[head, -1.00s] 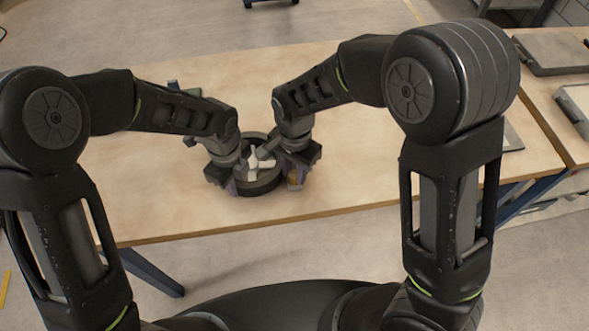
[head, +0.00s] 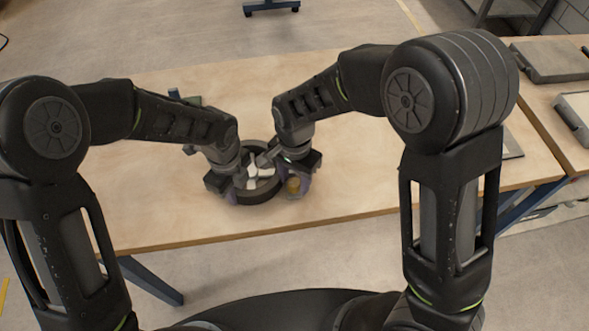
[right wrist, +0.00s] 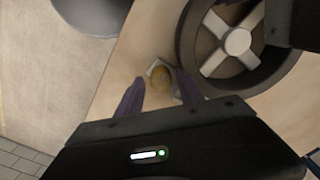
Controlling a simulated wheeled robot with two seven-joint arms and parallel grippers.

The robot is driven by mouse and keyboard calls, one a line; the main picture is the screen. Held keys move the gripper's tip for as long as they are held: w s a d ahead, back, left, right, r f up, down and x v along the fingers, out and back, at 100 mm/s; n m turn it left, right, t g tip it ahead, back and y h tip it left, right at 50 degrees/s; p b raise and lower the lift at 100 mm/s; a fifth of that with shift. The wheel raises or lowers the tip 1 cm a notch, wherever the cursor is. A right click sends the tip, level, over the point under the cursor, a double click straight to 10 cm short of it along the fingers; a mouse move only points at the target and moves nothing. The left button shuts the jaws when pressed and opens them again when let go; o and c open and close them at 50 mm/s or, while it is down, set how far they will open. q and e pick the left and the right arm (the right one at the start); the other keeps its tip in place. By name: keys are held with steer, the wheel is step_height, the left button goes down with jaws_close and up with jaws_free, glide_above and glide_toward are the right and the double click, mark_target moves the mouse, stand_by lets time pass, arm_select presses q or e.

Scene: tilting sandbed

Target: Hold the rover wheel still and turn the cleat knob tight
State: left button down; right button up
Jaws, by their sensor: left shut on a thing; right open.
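The rover wheel (head: 262,195) is a dark ring with white spokes, lying flat on the wooden table. It also shows at the upper right of the right wrist view (right wrist: 268,78). My left gripper (head: 231,192) is shut on the wheel's left side; its fingers partly hide the rim. The cleat knob (head: 293,187) is small and yellowish, just right of the wheel. In the right wrist view the knob (right wrist: 161,77) sits on a small pale base. My right gripper (right wrist: 158,93) is open, its two purple fingers on either side of the knob's line, the knob just beyond their tips. Contact is not visible.
The wooden table (head: 350,185) is mostly bare around the wheel, with its front edge close by. Grey trays (head: 548,62) lie on another table at the right.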

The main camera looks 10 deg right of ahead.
mark_target(295, 182)
steer(key=shift+a+n, duration=0.1)
steer(key=shift+n, duration=0.2)
steer(key=n, duration=0.6)
steer(key=shift+n, duration=0.3)
steer(key=n, duration=0.7)
step_height(295, 182, up, 12)
steer(key=shift+r+m, duration=0.1)
steer(key=shift+m, duration=0.3)
